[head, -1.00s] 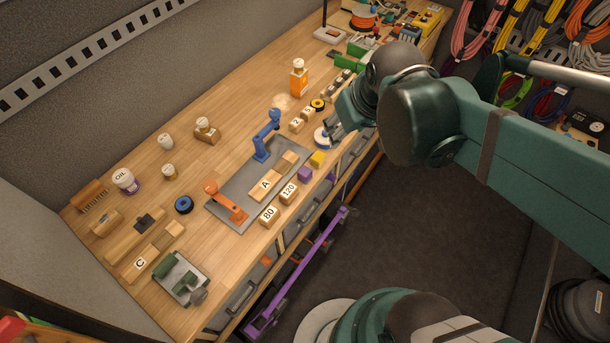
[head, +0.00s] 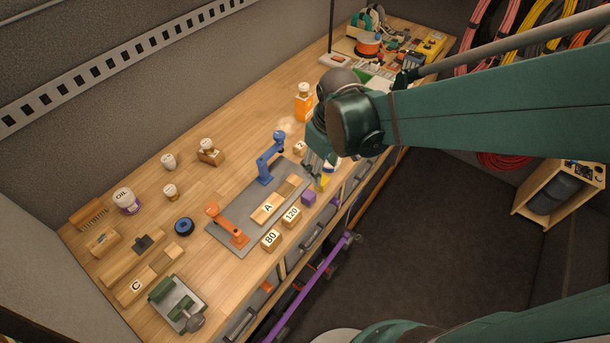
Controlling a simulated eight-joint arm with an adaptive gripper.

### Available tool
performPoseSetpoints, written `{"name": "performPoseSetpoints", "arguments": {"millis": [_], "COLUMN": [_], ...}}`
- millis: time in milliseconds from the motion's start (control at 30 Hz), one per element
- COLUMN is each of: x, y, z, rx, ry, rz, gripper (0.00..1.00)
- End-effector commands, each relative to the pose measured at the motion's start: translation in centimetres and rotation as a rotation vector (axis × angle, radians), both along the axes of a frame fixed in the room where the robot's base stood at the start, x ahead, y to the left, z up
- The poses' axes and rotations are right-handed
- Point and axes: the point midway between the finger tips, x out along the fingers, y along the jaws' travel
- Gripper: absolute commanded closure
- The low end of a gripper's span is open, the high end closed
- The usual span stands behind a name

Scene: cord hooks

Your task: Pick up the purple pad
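The purple pad (head: 308,198) is a small purple block on the wooden bench, near its front edge and just beside the right end of the grey mat. My gripper (head: 321,174) is low over the bench, just up and right of the purple pad and apart from it. It is at the yellow block (head: 322,183) and partly covers it. The fingers are small and partly hidden by my arm, so I cannot tell whether they are open or touching the yellow block.
Blocks marked 120 (head: 291,217) and 80 (head: 271,240) stand along the front edge, left of the purple pad. A blue clamp (head: 271,158) and an orange clamp (head: 228,227) stand on the grey mat (head: 246,215).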

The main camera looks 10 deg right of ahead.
Motion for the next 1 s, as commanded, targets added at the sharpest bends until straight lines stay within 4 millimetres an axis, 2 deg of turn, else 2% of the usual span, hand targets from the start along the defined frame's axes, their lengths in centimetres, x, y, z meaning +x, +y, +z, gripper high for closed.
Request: {"name": "performPoseSetpoints", "arguments": {"millis": [533,733,1000], "x": [1.8,1.9,1.9], "y": [3.2,3.7,3.7], "z": [-7.9,-9.2,-9.4], "rx": [-0.039,-0.045,-0.045], "ry": [0.135,0.159,0.164], "rz": [0.179,0.21,0.216], "gripper": [0.59,0.59,0.59]}}
